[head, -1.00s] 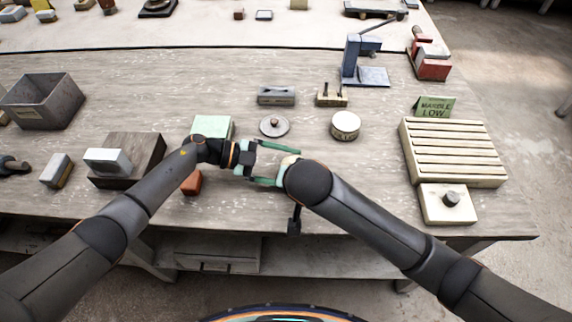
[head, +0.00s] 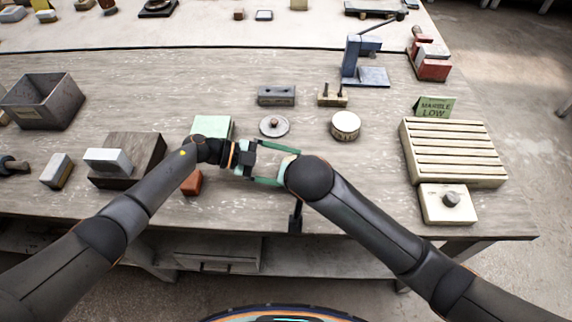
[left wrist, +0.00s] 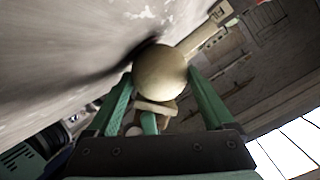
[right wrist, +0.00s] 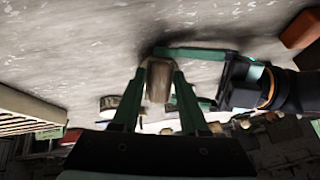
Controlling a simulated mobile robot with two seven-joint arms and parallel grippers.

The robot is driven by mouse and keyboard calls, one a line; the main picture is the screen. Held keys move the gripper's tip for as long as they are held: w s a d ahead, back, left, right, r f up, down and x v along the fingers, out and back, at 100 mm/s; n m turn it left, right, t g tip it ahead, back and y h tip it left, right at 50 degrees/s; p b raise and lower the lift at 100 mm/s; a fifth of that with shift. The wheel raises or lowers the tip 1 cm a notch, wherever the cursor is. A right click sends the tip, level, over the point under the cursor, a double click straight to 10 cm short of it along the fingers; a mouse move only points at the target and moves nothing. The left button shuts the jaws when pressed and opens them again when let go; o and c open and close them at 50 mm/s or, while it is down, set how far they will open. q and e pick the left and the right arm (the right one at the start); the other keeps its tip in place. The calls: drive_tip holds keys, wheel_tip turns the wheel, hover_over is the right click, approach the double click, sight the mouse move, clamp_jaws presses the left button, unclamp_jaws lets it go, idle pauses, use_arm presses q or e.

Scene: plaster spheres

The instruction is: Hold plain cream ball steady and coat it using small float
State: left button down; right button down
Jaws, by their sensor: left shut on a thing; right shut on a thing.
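The plain cream ball (left wrist: 160,72) sits between the two green fingers of my left gripper (left wrist: 162,80), which is shut on it. In the head view my left gripper (head: 280,165) is over the front middle of the table, and the ball is mostly hidden behind my right arm. My right gripper (right wrist: 152,92) is shut on a tan piece, the small float (right wrist: 158,80), of which little shows. A pale flat part (left wrist: 155,107) shows close below the ball in the left wrist view, beside a green finger. I cannot tell whether float and ball touch.
An orange block (head: 192,183) and a mint pad (head: 212,125) lie near my left wrist. A grey disc (head: 274,127) and a round cream tin (head: 345,125) stand behind the grippers. A slatted rack (head: 453,150) with a "MARBLE LOW" sign (head: 434,106) is at right.

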drive_tip(key=shift+w+d+r, duration=0.15)
drive_tip(key=shift+w+r, duration=0.2)
drive_tip(key=shift+r, duration=0.15)
drive_tip(key=shift+s+a+f, duration=0.2)
drive_tip(key=shift+s+f, duration=0.3)
drive_tip(key=shift+f, duration=0.25)
drive_tip(key=shift+s+a+f, duration=0.2)
drive_tip(key=shift+s+f, duration=0.25)
drive_tip(key=shift+f, duration=0.25)
drive_tip(key=shift+w+d+r, duration=0.2)
drive_tip(key=shift+w+r, duration=0.25)
drive_tip(key=shift+r, duration=0.3)
drive_tip(key=shift+w+d+r, duration=0.2)
drive_tip(key=shift+w+r, duration=0.25)
drive_tip(key=shift+r, duration=0.25)
drive_tip(key=shift+s, duration=0.1)
drive_tip(key=shift+s+a+f, duration=0.15)
drive_tip(key=shift+s, duration=0.35)
drive_tip(key=shift+s+a+f, duration=0.1)
drive_tip(key=shift+s, duration=0.4)
drive_tip(key=shift+w+f, duration=0.45)
drive_tip(key=shift+w, duration=0.2)
